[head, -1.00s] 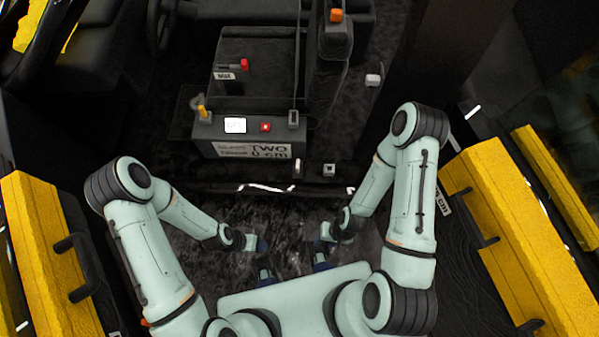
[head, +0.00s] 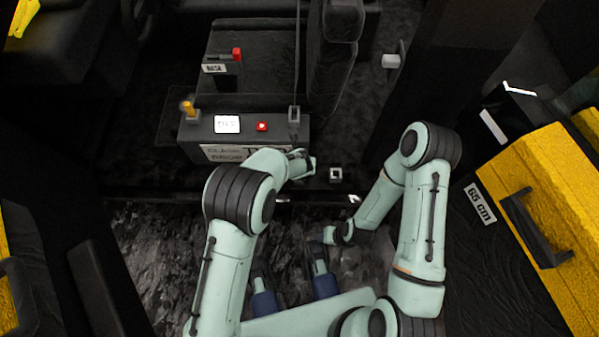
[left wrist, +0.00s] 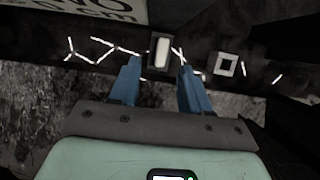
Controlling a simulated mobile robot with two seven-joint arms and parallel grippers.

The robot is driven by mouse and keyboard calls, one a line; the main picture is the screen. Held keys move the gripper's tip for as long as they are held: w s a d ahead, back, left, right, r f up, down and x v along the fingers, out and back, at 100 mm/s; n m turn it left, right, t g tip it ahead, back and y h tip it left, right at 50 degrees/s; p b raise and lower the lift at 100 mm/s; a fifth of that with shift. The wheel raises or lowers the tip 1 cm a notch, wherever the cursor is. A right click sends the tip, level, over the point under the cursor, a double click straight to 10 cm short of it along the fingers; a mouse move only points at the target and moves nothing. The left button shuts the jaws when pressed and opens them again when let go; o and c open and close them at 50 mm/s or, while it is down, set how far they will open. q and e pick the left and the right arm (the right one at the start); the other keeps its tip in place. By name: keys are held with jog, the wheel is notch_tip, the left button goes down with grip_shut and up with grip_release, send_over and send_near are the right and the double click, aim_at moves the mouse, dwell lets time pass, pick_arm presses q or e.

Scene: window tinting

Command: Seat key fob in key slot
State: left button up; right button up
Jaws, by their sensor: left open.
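The key fob (left wrist: 160,52), a small dark block with a pale top, shows in the left wrist view on the dark ledge. The key slot (left wrist: 226,65), a dark square with a white frame, lies to its right; in the head view it shows as a small white square (head: 335,174). My left gripper (left wrist: 160,66) is open, its blue fingers on either side of the fob in the picture; I cannot tell the height gap. In the head view my left arm hides the fob. My right gripper (head: 316,247) hangs away from both, its finger opening unclear.
A dark console (head: 205,131) with a white display (head: 227,124) and red button (head: 262,127) stands just behind the ledge. A black seat (head: 340,60) is farther back. A yellow case (head: 545,220) is at the right. White marks run along the ledge.

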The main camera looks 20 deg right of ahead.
pick_arm(q)
jog(key=x, duration=0.3)
jog(key=shift+b, duration=0.3)
jog(key=b+x, duration=0.1)
jog(key=x, duration=0.4)
jog(key=shift+s+d+f+b, duration=0.1)
jog(key=shift+s+d+b, duration=0.1)
jog(key=shift+b, duration=0.15)
pick_arm(e)
jog(key=shift+t+h, duration=0.3)
jog(key=shift+t, duration=0.3)
jog(key=w+f, duration=0.1)
jog(key=w+d+f, duration=0.1)
jog(key=w+d, duration=0.1)
jog(key=w, duration=0.1)
jog(key=shift+f, duration=0.4)
jog(key=shift+s, duration=0.1)
pick_arm(q)
grip_shut()
